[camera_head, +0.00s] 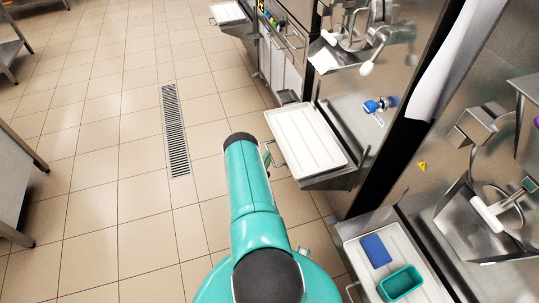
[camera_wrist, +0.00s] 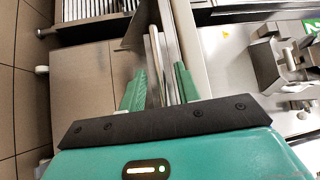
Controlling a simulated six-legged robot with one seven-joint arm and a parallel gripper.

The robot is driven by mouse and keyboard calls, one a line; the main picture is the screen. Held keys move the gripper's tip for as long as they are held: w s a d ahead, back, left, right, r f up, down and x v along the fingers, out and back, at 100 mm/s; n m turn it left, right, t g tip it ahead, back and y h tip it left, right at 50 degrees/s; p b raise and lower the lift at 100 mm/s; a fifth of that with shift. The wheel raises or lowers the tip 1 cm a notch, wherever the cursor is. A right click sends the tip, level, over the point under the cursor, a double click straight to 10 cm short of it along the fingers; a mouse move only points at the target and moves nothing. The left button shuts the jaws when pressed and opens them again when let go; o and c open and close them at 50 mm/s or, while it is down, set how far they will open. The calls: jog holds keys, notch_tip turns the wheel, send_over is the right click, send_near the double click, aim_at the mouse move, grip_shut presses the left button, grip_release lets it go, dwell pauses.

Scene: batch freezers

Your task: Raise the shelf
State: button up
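The middle freezer has a fold-out steel shelf (camera_head: 330,180) with a white tray (camera_head: 305,137) on it. The shelf lies about level, and a thin bar handle (camera_head: 271,156) stands out at its left side. My teal arm reaches toward this side, and its end is hidden behind the arm in the head view. In the wrist view my gripper (camera_wrist: 160,70) has its two green fingers apart. A pale bar (camera_wrist: 155,55) and a steel edge run between them. I cannot tell whether either finger touches the bar.
A nearer shelf at the lower right bears a white tray (camera_head: 417,270) with a blue block (camera_head: 376,250) and a teal container (camera_head: 400,284). Another shelf (camera_head: 229,14) is at the far end. Tiled floor with a drain grate (camera_head: 176,130) is clear on the left.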

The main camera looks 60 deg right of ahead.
jog(key=shift+d+r, duration=0.2)
jog(key=shift+d, duration=1.2)
grip_shut()
notch_tip(320, 180, up, 12)
jog(key=shift+r, duration=0.25)
jog(key=shift+w, duration=0.1)
jog(key=shift+c, duration=0.6)
grip_release()
jog(key=shift+r, duration=0.15)
jog(key=shift+o, duration=0.6)
jog(key=a+f, duration=0.2)
jog(key=a, duration=1.1)
jog(key=shift+a, duration=0.35)
